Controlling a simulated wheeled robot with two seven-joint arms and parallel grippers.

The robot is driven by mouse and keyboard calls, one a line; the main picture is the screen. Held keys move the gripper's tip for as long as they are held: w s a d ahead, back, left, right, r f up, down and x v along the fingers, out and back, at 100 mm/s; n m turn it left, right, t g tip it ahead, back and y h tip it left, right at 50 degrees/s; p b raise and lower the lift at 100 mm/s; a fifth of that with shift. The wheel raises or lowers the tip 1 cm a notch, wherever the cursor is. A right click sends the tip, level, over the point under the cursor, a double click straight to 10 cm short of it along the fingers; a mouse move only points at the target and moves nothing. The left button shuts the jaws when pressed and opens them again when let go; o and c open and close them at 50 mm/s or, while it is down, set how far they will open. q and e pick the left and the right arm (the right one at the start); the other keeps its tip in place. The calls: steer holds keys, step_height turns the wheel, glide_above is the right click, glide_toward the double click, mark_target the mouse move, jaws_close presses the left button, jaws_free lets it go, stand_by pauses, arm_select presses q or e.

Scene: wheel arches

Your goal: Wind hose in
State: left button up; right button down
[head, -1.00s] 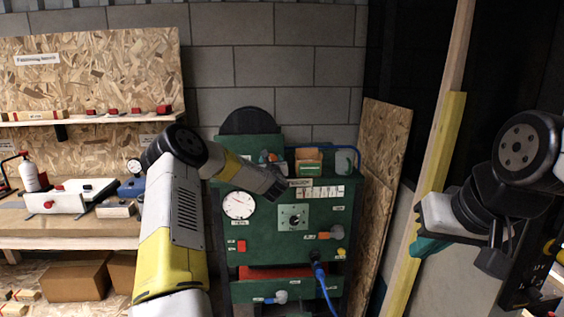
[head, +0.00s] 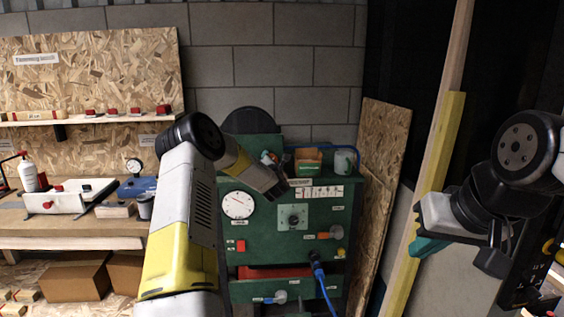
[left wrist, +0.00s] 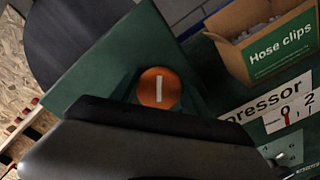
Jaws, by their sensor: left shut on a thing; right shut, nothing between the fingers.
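The green compressor cabinet (head: 262,225) stands against the block wall. A blue hose (head: 323,283) hangs from a connector on its lower front and runs downward. My left gripper (head: 279,191) is at the upper front of the cabinet, shut. In the left wrist view an orange knob (left wrist: 158,88) with a white bar sits at its dark finger (left wrist: 150,140); the finger hides the grasp, and the knob appears to be what it holds. A dark round disc (head: 250,121) rises behind the cabinet top. My right gripper (head: 495,262) is shut and empty at the right, away from the cabinet.
A workbench (head: 70,228) with tools lies left. Wooden posts (head: 425,190) stand between the cabinet and my right arm.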

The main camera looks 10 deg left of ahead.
arm_select(q)
steer(key=m, duration=0.7)
steer(key=shift+d+f, duration=0.1)
steer(key=shift+f, duration=0.05)
steer(key=m, duration=0.7)
steer(key=shift+f, duration=0.15)
steer(key=m, duration=0.7)
steer(key=shift+f, duration=0.15)
steer(key=m, duration=0.3)
steer(key=shift+m, duration=0.4)
steer(key=m, duration=0.3)
steer(key=shift+a+m, duration=0.2)
steer(key=shift+m, duration=0.1)
steer(key=m, duration=0.4)
steer(key=shift+s+a+m, duration=0.1)
steer(key=shift+m, duration=0.2)
steer(key=m, duration=0.5)
steer(key=shift+a, duration=0.1)
steer(key=m, duration=0.4)
steer(key=shift+m, duration=0.4)
steer(key=m, duration=0.4)
steer(key=shift+a+r+m, duration=0.1)
steer(key=shift+r+m, duration=0.1)
steer(key=shift+m, duration=0.1)
